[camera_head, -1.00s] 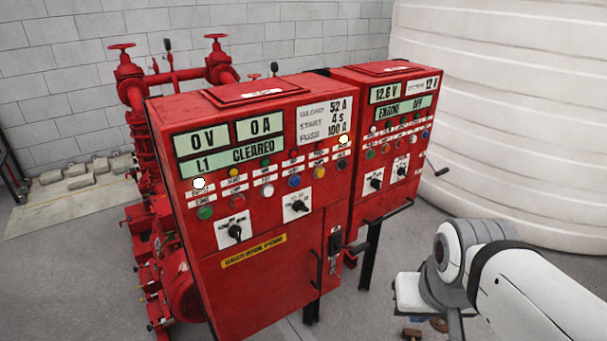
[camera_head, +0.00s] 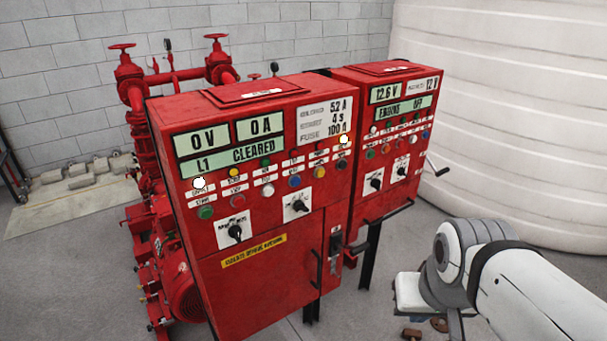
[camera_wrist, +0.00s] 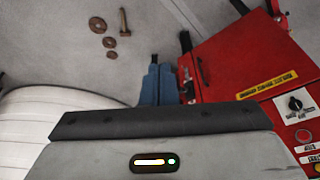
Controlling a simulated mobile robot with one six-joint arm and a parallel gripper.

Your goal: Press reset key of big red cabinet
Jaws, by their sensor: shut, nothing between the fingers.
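The big red cabinet (camera_head: 262,236) stands in the middle of the head view, with displays above a row of coloured buttons (camera_head: 268,190). The button labels are too small to tell which one is reset. In the wrist view the cabinet (camera_wrist: 222,65) shows at the right, with its yellow label strip, a rotary switch (camera_wrist: 296,102) and a few buttons at the edge. My gripper (camera_wrist: 158,85) shows there as blue fingers, shut and empty, to the left of the cabinet and apart from the buttons. The head view shows my arm at lower right, not the fingertips.
A smaller red cabinet (camera_head: 385,150) stands right of the big one. Red pump piping (camera_head: 135,90) is behind at left. A white ribbed tank (camera_head: 510,120) fills the right. A bolt (camera_wrist: 123,22) and washers (camera_wrist: 109,42) lie on the grey floor. Handles stick out from the cabinet fronts.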

